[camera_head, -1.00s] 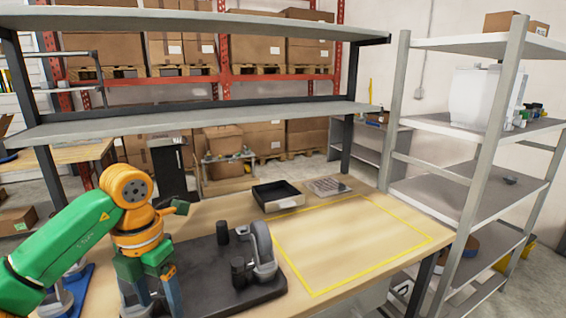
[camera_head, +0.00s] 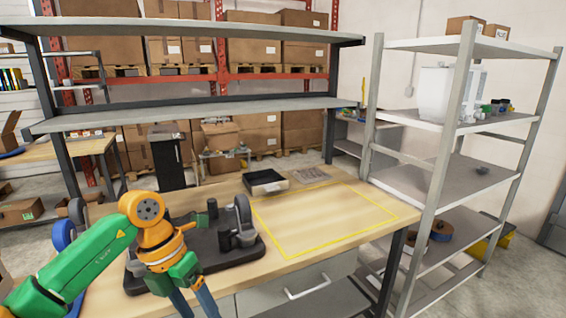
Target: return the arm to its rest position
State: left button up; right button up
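My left arm, green and orange, comes in from the left. Its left gripper (camera_head: 194,304) points down at the bottom edge of the view, in front of the bench's near edge. Its two fingers stand apart with nothing seen between them, and their tips are cut off by the frame. My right arm and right gripper are out of view.
A dark base plate (camera_head: 150,282) with a grey curved fixture (camera_head: 243,212) stands on the wooden bench (camera_head: 290,266) just behind the gripper. A black tray (camera_head: 265,183) is farther back. The yellow-outlined area is bare. A metal rack (camera_head: 450,130) stands at the right.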

pick_arm(q)
jog(key=w+d+f+n+t+h, duration=0.1)
jog(key=d+f+n+h, duration=0.2)
jog(key=d+h, duration=0.4)
jog(key=w+d+f+n+t+h, duration=0.1)
jog(key=w+d+f+n+h, duration=0.15)
jog(key=d+h, duration=0.4)
jog(key=w+a+f+n+t+y, duration=0.2)
jog(key=f+n+t, duration=0.3)
jog(key=n, duration=0.2)
jog(key=w+a+f+n+t+y, duration=0.1)
jog(key=w+f+n+t+y, duration=0.1)
jog(key=f+n+t, duration=0.5)
jog(key=s+a+f+n+g+y, duration=0.1)
jog(key=s+a+f+n+y, duration=0.1)
jog(key=a+f+n+y, duration=0.3)
jog(key=s+a+f+n+y, duration=0.2)
jog(key=f+n, duration=0.2)
jog(key=f, duration=0.3)
jog(key=s+a+f+n+g+y, duration=0.3)
jog(key=s+f, duration=0.5)
jog(key=s, duration=0.3)
jog(key=s+a+f+n+g+y, duration=0.2)
jog(key=s+a+f+n+g, duration=0.2)
jog(key=s+f, duration=0.55)
jog(key=s+f+n+g, duration=0.2)
jog(key=s+g, duration=0.2)
jog(key=s, duration=1.3)
jog(key=shift+a+y, duration=0.35)
jog(key=shift+y, duration=0.1)
